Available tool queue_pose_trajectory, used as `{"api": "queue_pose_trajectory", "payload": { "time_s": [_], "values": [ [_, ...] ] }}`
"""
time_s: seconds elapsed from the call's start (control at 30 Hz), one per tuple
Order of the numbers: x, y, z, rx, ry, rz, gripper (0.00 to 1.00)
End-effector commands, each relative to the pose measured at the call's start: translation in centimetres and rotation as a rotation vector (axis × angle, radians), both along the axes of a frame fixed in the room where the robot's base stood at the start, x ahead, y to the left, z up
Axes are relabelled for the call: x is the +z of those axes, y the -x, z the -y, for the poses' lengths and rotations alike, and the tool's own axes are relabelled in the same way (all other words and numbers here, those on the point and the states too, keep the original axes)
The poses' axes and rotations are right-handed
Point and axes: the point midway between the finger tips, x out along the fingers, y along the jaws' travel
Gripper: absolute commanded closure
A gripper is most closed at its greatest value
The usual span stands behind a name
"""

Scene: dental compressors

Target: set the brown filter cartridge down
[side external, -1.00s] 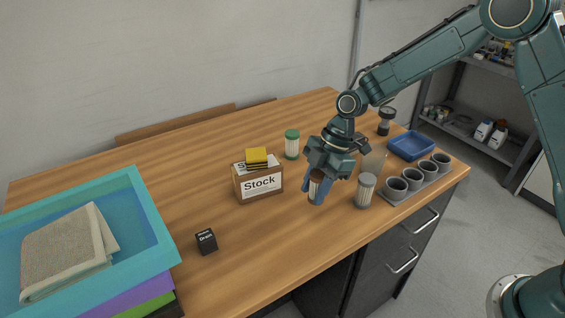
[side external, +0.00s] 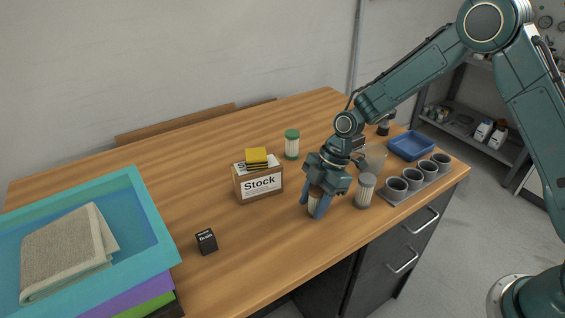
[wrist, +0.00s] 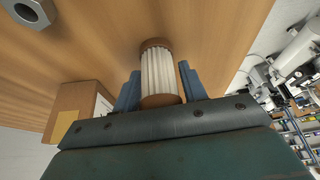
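The brown filter cartridge (wrist: 159,74) has white pleats between two brown end caps. In the wrist view it stands between my gripper's two blue fingers (wrist: 161,88), which lie close along its sides. In the side view the cartridge (side external: 315,203) is upright, low over the wooden table near its front edge, partly hidden by a finger of my gripper (side external: 316,202). I cannot tell for sure whether its base touches the wood.
A grey-capped filter (side external: 365,191) stands close on the right, before a grey rack of cups (side external: 413,187) and a blue tray (side external: 411,146). A Stock box (side external: 258,184) and green-lidded jar (side external: 292,144) stand behind. Table is clear toward the small black box (side external: 206,241).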

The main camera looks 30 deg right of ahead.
Motion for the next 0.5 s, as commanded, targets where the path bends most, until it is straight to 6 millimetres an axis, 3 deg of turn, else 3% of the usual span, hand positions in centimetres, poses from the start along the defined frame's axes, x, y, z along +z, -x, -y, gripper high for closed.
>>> {"api": "queue_pose_trajectory", "payload": {
  "time_s": [0.5],
  "values": [
    [0.47, 0.00, 0.05, 0.000, 0.000, 0.000, 0.45]
  ]
}}
